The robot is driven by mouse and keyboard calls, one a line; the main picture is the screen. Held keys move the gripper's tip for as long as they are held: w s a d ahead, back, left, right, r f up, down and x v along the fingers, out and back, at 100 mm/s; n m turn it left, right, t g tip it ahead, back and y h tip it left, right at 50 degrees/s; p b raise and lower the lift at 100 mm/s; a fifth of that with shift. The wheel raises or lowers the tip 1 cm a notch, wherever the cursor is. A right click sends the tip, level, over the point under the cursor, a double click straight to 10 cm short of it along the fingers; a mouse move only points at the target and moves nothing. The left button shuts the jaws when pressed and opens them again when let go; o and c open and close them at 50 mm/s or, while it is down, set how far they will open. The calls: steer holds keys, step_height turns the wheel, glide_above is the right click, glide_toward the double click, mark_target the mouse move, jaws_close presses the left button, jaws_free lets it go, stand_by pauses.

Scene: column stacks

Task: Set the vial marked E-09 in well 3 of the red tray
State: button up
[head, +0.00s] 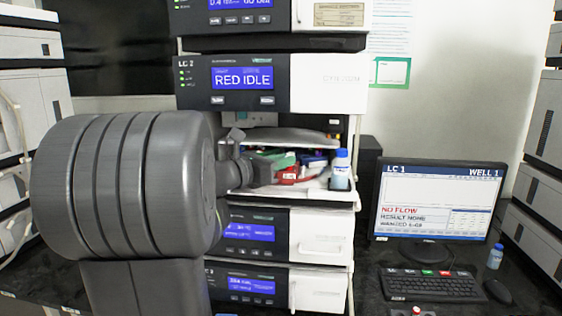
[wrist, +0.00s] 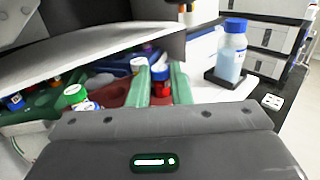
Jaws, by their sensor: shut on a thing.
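In the wrist view my gripper (wrist: 161,80) has its two pale green fingers closed on a small vial (wrist: 160,73) with a blue cap. No label on it can be read. The held vial is over or in the red tray (wrist: 114,92); whether it sits in a well cannot be told. A white-capped vial (wrist: 138,66) stands just left of the fingers. Well numbers are not visible.
A green tray (wrist: 40,108) with a green-capped vial (wrist: 75,94) lies left. A blue-capped bottle (wrist: 232,52) stands right, on the shelf's edge in the head view (head: 341,170). A white panel (wrist: 70,65) overhangs the trays. A monitor (head: 432,210) reads "NO FLOW"; an instrument display (head: 242,78) reads "RED IDLE".

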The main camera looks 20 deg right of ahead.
steer(key=o, duration=0.8)
steer(key=shift+o, duration=0.2)
steer(key=shift+a, duration=0.1)
steer(key=v, duration=1.3)
steer(key=shift+s+a+b, duration=0.15)
steer(key=shift+a+b, duration=0.15)
steer(key=shift+b, duration=0.15)
steer(key=shift+d, duration=0.15)
steer(key=p+x, duration=0.1)
steer(key=x, duration=1.2)
steer(key=shift+d, duration=0.35)
steer(key=shift+a+r, duration=0.1)
steer(key=shift+w+a, duration=0.1)
steer(key=shift+w, duration=0.1)
